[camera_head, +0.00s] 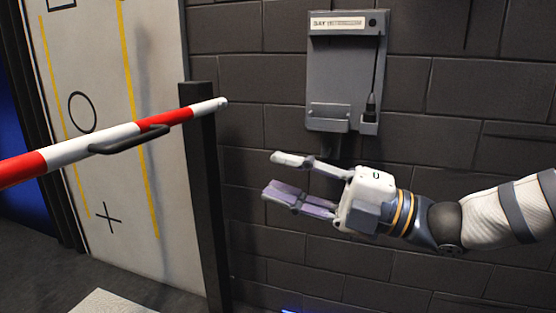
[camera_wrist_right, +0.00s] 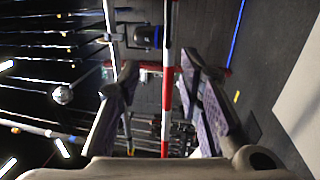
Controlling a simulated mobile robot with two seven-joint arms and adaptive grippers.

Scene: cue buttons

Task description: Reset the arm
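My right gripper (camera_head: 283,177) is open and empty in the head view. It is in front of the brick wall, with its fingers pointing left. In the right wrist view my right gripper (camera_wrist_right: 162,88) also shows with its two fingers spread apart. The red and white striped bar (camera_head: 105,137) with a dark handle (camera_head: 130,139) comes in from the left in the head view. Its tip lies in front of a dark post. The bar (camera_wrist_right: 167,100) shows beyond the fingers in the right wrist view, apart from them. My left gripper is not in view.
A grey wall box (camera_head: 340,85) with a label and a corded device hangs above my right gripper. The dark post (camera_head: 206,190) stands to the left of the gripper. A white panel (camera_head: 150,60) with printed marks is behind the bar. The space around the fingers looks clear.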

